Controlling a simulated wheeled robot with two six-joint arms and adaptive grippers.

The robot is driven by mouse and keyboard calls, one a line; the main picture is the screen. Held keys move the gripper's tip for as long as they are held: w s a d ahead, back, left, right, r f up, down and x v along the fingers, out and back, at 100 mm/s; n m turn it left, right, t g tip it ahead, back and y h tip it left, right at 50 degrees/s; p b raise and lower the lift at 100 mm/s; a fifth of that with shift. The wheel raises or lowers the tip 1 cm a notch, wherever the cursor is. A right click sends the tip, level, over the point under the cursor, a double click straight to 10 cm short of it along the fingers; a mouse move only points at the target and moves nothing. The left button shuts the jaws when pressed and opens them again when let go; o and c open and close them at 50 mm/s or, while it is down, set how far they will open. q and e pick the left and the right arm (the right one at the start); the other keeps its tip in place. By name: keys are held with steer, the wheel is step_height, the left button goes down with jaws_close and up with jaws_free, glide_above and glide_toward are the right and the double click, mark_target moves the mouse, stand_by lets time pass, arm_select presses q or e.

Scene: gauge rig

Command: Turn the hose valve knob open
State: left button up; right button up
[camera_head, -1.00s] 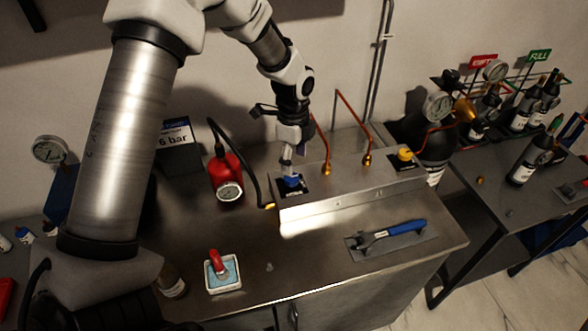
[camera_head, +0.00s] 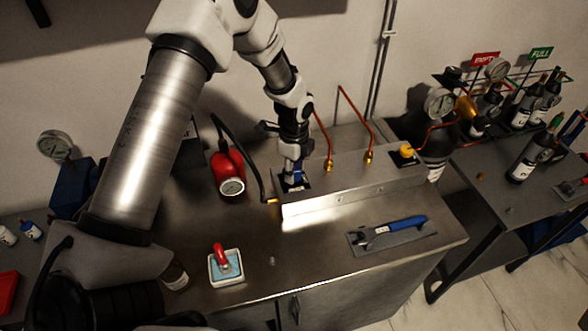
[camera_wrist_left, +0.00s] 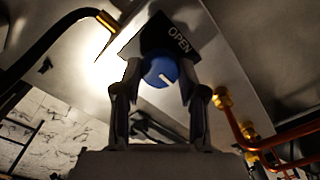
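The hose valve knob is a round blue knob with a white pointer mark (camera_wrist_left: 161,71), on a dark plate with the word OPEN (camera_wrist_left: 176,40) in the left wrist view. My left gripper (camera_head: 293,180) is down at the knob on the metal box; its fingers hide most of the knob in the head view. In the left wrist view the two fingertips (camera_wrist_left: 160,78) stand on either side of the knob, very close to it. I cannot tell whether they touch it. The pointer is tilted, not lined up with the word OPEN. My right gripper is not in view.
A red gauge (camera_head: 230,172) with a black hose stands left of the box. Copper pipes (camera_head: 370,140) rise behind it, and a yellow knob (camera_head: 406,150) is at its right end. A blue-handled wrench (camera_head: 395,231) and a white tray (camera_head: 212,271) lie in front.

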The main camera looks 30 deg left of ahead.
arm_select(q)
steer(key=shift+s+f+n, duration=0.15)
steer(key=shift+f+n, duration=0.05)
steer(key=shift+n, duration=0.1)
steer(key=n+p, duration=0.1)
steer(key=n, duration=0.7)
steer(key=shift+n+p, duration=0.3)
steer(key=shift+p, duration=0.1)
steer(key=n+p, duration=0.1)
steer(key=n, duration=0.3)
steer(key=shift+n, duration=0.3)
steer(key=n, duration=0.4)
steer(key=shift+p, duration=0.3)
steer(key=shift+n, duration=0.3)
